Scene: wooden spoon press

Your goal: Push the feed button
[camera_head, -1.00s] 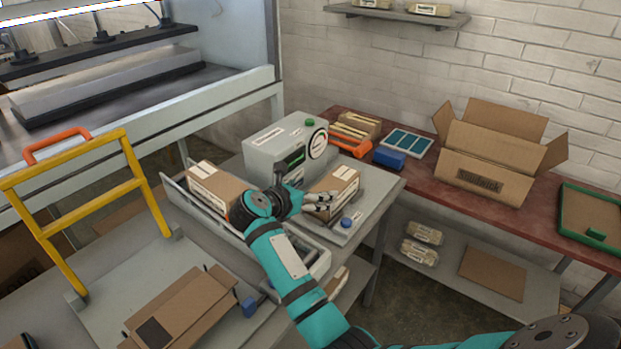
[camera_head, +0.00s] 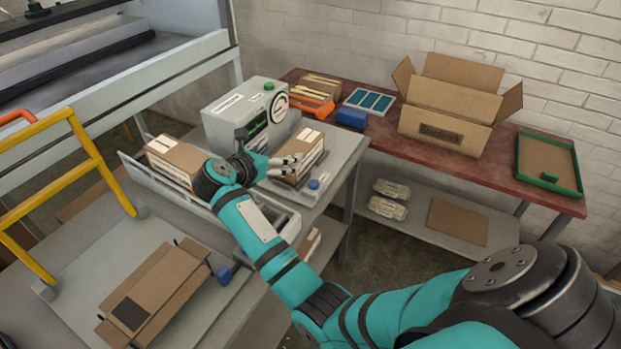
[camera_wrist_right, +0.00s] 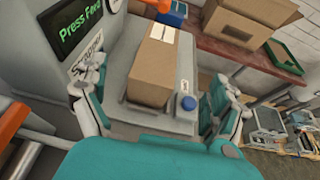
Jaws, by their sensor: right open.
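The grey machine (camera_head: 222,128) stands on the bench with a round dial, a green button (camera_head: 268,87) on top and a small screen. In the right wrist view the screen (camera_wrist_right: 82,25) reads "Press Feed". A blue button (camera_head: 313,184) sits on the plate near the front corner of a brown carton (camera_head: 312,150); it also shows in the right wrist view (camera_wrist_right: 188,103). My right gripper (camera_head: 268,155) is open in front of the machine and carton. In the wrist view its fingers flank the carton's near end, apparently holding nothing. My left gripper is out of view.
Another carton (camera_head: 175,160) stands in the tray left of my right gripper. A yellow frame (camera_head: 80,150) rises at the left. The red table (camera_head: 400,147) behind holds an open box (camera_head: 446,115), a blue box (camera_head: 351,118) and a green-rimmed tray (camera_head: 548,178).

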